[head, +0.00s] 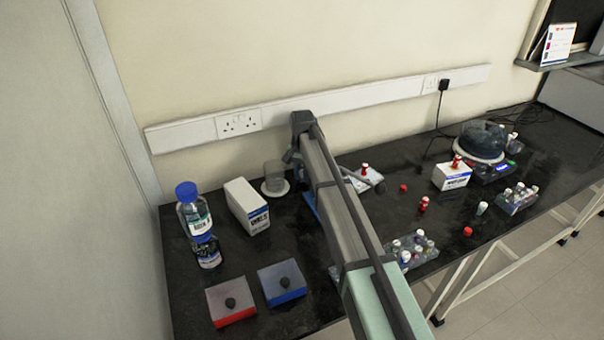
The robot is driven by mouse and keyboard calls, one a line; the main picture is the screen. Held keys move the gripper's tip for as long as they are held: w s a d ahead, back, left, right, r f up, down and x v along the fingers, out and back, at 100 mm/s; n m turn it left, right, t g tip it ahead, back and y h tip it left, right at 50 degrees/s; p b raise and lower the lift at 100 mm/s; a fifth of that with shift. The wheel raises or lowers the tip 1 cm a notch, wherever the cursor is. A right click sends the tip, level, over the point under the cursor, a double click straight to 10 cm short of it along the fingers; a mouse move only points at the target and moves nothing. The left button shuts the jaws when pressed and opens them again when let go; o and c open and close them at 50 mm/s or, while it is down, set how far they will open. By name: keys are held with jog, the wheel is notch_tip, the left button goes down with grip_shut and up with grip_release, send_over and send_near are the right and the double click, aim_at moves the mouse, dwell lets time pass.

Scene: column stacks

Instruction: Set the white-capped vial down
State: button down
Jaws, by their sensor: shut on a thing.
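A white-capped vial (482,208) stands upright on the black bench at the right, apart from other things. More pale-capped vials sit in the front rack (412,250) and the right rack (517,198). My arm crosses the middle of the head view and hides what is behind it. My gripper and its fingertips do not show, so I cannot see what it holds or which white-capped vial is in it.
Red-capped vials, one (423,204) on the bench, stand around the right half. A white box (451,177) and a domed device (481,142) are behind.

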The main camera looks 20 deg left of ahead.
jog(key=shift+f, duration=0.1)
jog(key=c, duration=1)
grip_release()
notch_tip(320, 180, up, 12)
jog(key=shift+d, duration=0.1)
